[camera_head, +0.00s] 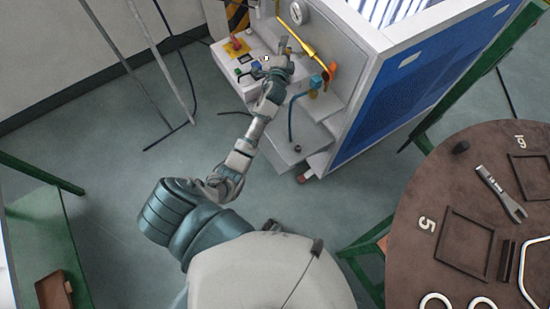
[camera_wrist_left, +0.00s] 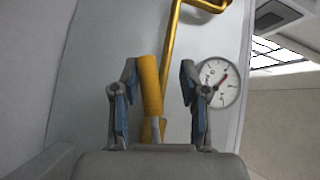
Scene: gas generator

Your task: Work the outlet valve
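A yellow cylindrical handle (camera_wrist_left: 151,85), which looks like the outlet valve's, stands in front of the white generator panel in the left wrist view. My left gripper (camera_wrist_left: 158,72) is open, with one finger on each side of this handle. The handle is nearer the left finger in the picture, and I see a gap to the right finger. In the head view my left gripper (camera_head: 285,47) is at the generator's front, beside the yellow pipe (camera_head: 312,52). The handle is hard to make out there. My right gripper is not in view.
A round gauge (camera_head: 298,12) sits above the gripper; it also shows in the left wrist view (camera_wrist_left: 218,83). A blue valve (camera_head: 316,81) and an orange part (camera_head: 332,69) are to the right. A round brown table (camera_head: 420,270) with tools stands at lower right.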

